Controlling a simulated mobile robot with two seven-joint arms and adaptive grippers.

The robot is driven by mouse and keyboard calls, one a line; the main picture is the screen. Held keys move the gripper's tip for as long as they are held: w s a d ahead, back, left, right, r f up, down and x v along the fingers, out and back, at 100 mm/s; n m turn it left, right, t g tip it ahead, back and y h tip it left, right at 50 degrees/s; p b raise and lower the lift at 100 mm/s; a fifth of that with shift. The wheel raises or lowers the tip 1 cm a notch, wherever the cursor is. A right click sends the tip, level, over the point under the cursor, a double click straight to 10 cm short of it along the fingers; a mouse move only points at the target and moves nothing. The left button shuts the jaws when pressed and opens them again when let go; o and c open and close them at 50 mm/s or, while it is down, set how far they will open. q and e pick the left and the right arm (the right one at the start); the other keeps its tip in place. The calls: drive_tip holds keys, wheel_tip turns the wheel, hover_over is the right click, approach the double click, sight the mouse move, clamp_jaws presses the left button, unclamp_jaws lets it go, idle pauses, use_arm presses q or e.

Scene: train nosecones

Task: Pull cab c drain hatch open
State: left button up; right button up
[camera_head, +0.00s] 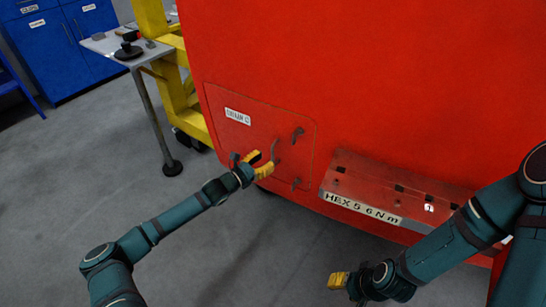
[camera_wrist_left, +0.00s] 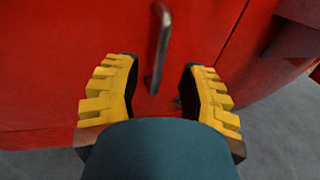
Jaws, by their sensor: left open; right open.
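The drain hatch (camera_head: 235,135) is a red panel low on the red cab, with a white label reading "DRAIN C". It looks flush with the cab. A grey bar handle (camera_head: 274,149) stands on its right part. Two dark latches (camera_head: 297,134) sit near its right edge, one above the other. My left gripper (camera_head: 266,163) is open at the handle. In the left wrist view the handle (camera_wrist_left: 162,45) rises between the open yellow fingers (camera_wrist_left: 157,95), with gaps on both sides. My right gripper (camera_head: 338,281) is open and empty, low over the floor, away from the hatch.
A red ledge (camera_head: 390,190) marked "HEX 5 6 Nm" juts out right of the hatch. A yellow frame (camera_head: 185,100) and a small grey table (camera_head: 125,45) with tools stand at the left. Blue cabinets (camera_head: 55,50) are behind. The grey floor in front is clear.

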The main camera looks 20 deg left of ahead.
sight(273, 155)
use_arm(q)
drive_tip(key=shift+b+x, duration=0.3)
drive_tip(key=shift+x, duration=1.9)
clamp_jaws()
